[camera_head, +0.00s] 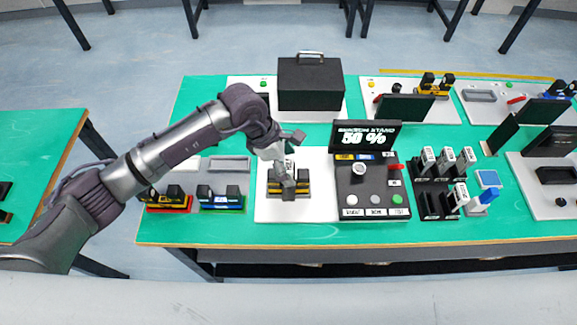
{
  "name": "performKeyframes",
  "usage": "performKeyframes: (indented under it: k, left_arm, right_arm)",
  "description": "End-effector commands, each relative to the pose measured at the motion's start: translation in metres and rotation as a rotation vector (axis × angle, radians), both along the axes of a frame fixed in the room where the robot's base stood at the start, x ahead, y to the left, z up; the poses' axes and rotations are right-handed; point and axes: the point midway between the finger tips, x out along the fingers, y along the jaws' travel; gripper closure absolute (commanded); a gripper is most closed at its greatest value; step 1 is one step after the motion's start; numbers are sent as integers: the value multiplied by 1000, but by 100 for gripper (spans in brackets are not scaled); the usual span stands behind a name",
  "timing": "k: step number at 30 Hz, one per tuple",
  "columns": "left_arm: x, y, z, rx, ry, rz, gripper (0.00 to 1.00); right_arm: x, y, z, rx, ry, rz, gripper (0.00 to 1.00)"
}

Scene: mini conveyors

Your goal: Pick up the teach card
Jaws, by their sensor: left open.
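My left gripper (289,172) reaches in from the left over a white panel (318,208) on the green table. It is open. Below and around it is a black and yellow holder (302,188) on that panel. A small white piece with dark marks shows at the gripper, partly hidden by it; I cannot tell whether it is the teach card. Several white-faced upright cards (447,160) stand in black racks at the right. Their labels are too small to read, so I cannot tell which is the teach card. My right gripper is not in view.
A black console (371,200) with a "50 %" screen (365,137) stands right of the panel. A black case (310,84) stands behind. Red-based (167,204) and green-based (222,202) holders are at left. The front green strip of the table (280,233) is clear.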

Motion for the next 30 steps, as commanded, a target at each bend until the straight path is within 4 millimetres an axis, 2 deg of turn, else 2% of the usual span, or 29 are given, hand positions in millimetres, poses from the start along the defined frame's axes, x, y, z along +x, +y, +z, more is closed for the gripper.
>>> performKeyframes:
  k: [8, 11, 18, 20, 26, 30]
  left_arm:
    - [0, -2, -6, 1, -1, 0, 19]
    - [0, -2, -5, 0, -1, 0, 32]
    - [0, -2, -5, 0, -1, 0, 72]
    - [0, -2, -5, 0, -1, 0, 80]
    - [0, -2, -4, 0, -2, 1, 81]
    - [2, -2, 6, -1, -5, 0, 81]
  right_arm:
    - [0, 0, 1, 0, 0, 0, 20]
    - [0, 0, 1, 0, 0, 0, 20]
    - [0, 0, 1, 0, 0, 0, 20]
    - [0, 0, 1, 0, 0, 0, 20]
    - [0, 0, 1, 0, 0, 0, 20]
    - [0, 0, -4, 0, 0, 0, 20]
